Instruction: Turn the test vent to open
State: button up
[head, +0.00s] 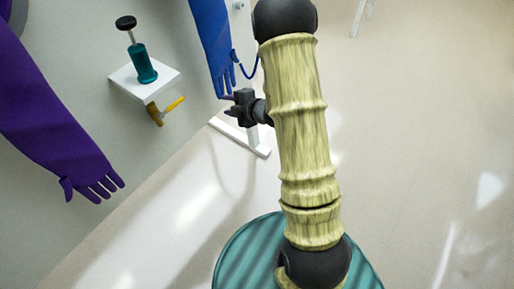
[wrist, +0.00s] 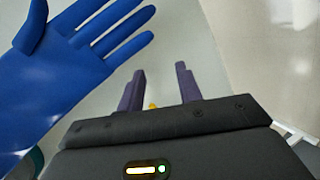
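The test vent appears to be the small brass valve (head: 153,113) with a yellow lever (head: 175,103), under a white wall shelf in the head view. The lever sticks out to the right and slightly up from the brass body. My gripper (head: 229,105) is to the right of the lever, apart from it, just below a blue glove's fingers. In the wrist view my gripper (wrist: 160,70) has its two dark fingers spread with nothing held between them. A small yellow spot (wrist: 152,106) shows between the finger bases, probably part of the lever; the rest is hidden.
A blue glove (head: 212,40) hangs close to my gripper and fills the upper left of the wrist view (wrist: 70,75). A purple glove (head: 50,120) hangs at left. The white shelf (head: 122,80) carries a teal cylinder (head: 142,66) with a black knob. Floor at right is clear.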

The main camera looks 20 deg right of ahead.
jog(key=s+d+f+m+g+h+b, duration=0.2)
jog(key=s+m+g+h+b, duration=0.4)
jog(key=s+m, duration=1)
jog(key=shift+s+d+f+m+h+b, duration=0.15)
jog(key=shift+s+d+m+h+b, duration=0.3)
jog(key=shift+b, duration=0.7)
jog(key=shift+w+d, duration=0.1)
jog(key=shift+d, duration=0.05)
jog(key=s+a+r+m+g, duration=0.1)
jog(key=s+a+m+g, duration=0.2)
jog(key=s, duration=0.4)
notch_tip(320, 180, up, 36)
jog(key=d+p, duration=0.1)
jog(key=p, duration=3.5)
jog(key=shift+w+r, duration=0.15)
